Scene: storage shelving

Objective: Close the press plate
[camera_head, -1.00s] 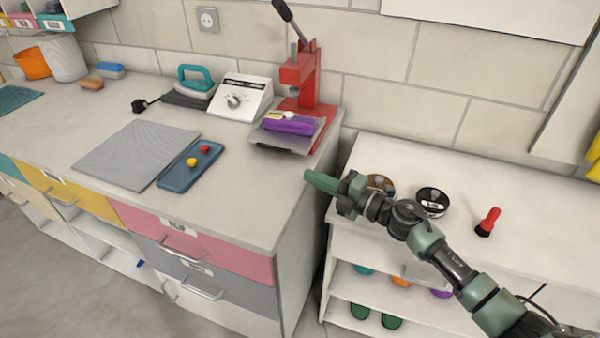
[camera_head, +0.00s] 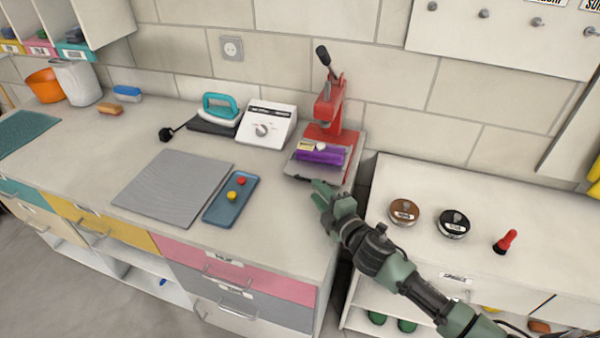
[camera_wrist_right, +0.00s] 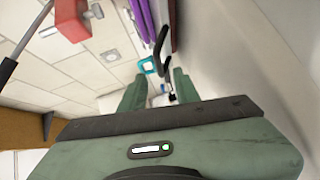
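The red press (camera_head: 328,107) stands at the back right of the counter, with a black-knobbed lever at its top. Its grey plate (camera_head: 301,169) lies low at the front, with a purple folded item (camera_head: 320,157) on it. In the right wrist view the purple item (camera_wrist_right: 143,18) is at the top, beside a dark handle (camera_wrist_right: 163,42); the red press part (camera_wrist_right: 72,18) is at upper left. My right gripper (camera_head: 325,192) is just in front of the plate, apparently apart from it. Its fingers (camera_wrist_right: 158,92) are spread and empty. My left gripper is not seen.
A blue tray (camera_head: 217,213) with a red and a yellow piece and a grey mat (camera_head: 150,192) lie left of the gripper. A white control box (camera_head: 265,122) and a teal iron (camera_head: 219,107) stand behind. Two round tins (camera_head: 404,211) sit on the right-hand shelf.

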